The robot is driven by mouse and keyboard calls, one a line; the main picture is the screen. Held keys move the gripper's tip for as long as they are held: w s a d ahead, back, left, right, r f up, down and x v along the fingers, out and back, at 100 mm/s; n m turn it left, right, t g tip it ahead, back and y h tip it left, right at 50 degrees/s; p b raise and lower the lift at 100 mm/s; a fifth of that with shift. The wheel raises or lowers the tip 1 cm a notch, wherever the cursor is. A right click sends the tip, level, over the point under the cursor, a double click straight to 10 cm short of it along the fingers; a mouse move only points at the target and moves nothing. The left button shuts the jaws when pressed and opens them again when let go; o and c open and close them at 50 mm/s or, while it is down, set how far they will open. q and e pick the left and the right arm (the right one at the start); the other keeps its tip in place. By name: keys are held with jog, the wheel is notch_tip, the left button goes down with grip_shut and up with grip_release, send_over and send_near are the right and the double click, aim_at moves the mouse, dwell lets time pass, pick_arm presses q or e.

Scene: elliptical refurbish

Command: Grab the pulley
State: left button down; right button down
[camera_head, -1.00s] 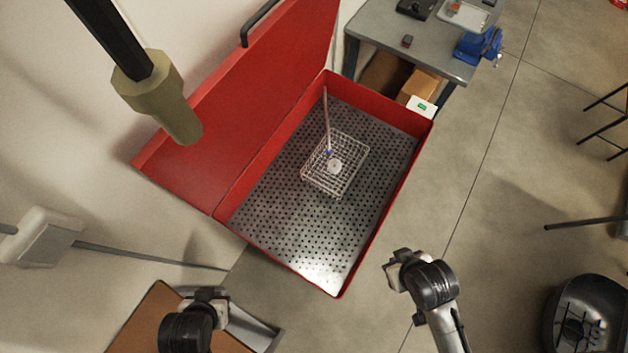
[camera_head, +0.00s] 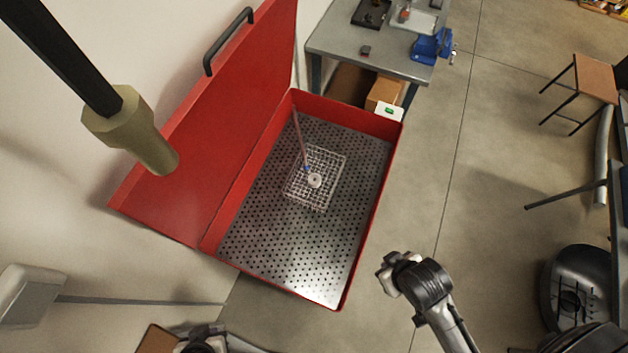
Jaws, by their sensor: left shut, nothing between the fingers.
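The pulley appears to be the small pale round part (camera_head: 314,180) in a wire basket (camera_head: 326,158). The basket sits on the perforated metal floor of an open red parts washer (camera_head: 385,200). My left gripper (camera_head: 205,332) is at the bottom edge, left of centre, mostly cut off; it is shut and empty, well apart from the pulley. My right gripper (camera_head: 388,272) is over the floor right of the washer's near corner, also away from the pulley. Its fingertips are too unclear to judge.
The washer's red lid (camera_head: 215,130) stands open at the left, with a thin hose (camera_head: 299,135) reaching to the basket. A grey workbench (camera_head: 365,45) with a blue vise (camera_head: 433,46) stands behind. A stool (camera_head: 597,78) is at right.

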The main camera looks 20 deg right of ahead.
dwell(0.4)
pick_arm(q)
jog(key=c, duration=1)
grip_release()
jog(key=shift+d, duration=0.15)
jog(key=o, duration=0.8)
jog(key=shift+a, duration=0.2)
